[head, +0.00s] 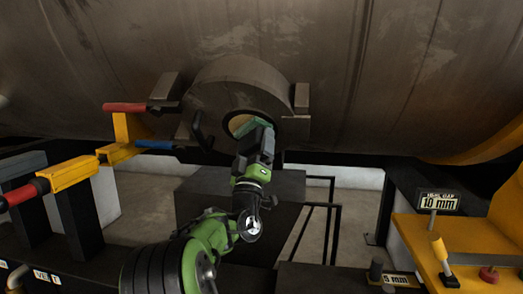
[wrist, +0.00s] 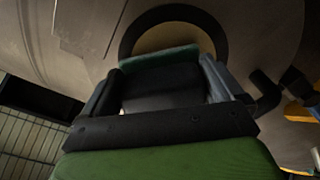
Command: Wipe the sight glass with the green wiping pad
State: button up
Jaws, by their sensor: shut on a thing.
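The sight glass (head: 236,124) is a round pale window with a dark ring, set in the round hatch on the big metal drum. In the wrist view the upper part of the sight glass (wrist: 172,36) shows beyond the pad. My gripper (wrist: 160,75) is shut on the green wiping pad (wrist: 160,57), which lies across its fingertips in front of the lower glass. I cannot tell whether the pad touches the glass. In the head view my gripper (head: 256,128) covers the right part of the sight glass and hides most of the pad.
Yellow brackets with red (head: 124,107) and blue (head: 154,144) handles stand left of the hatch. A dark box (head: 205,185) stands below it. At right is a yellow bench (head: 450,235) with a "10 mm" sign (head: 438,202). A dark hatch handle (wrist: 265,90) is close right of my gripper.

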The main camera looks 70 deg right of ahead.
jog(key=shift+w+a, duration=0.15)
jog(key=shift+w, duration=0.4)
jog(key=shift+w+a, duration=0.15)
jog(key=shift+w, duration=0.4)
jog(key=shift+w+a+b, duration=0.2)
jog(key=shift+w+b, duration=0.55)
jog(key=shift+w, duration=1.35)
jog(key=b, duration=0.7)
send_near(234, 133)
jog(key=shift+d, duration=0.15)
jog(key=shift+w, duration=0.1)
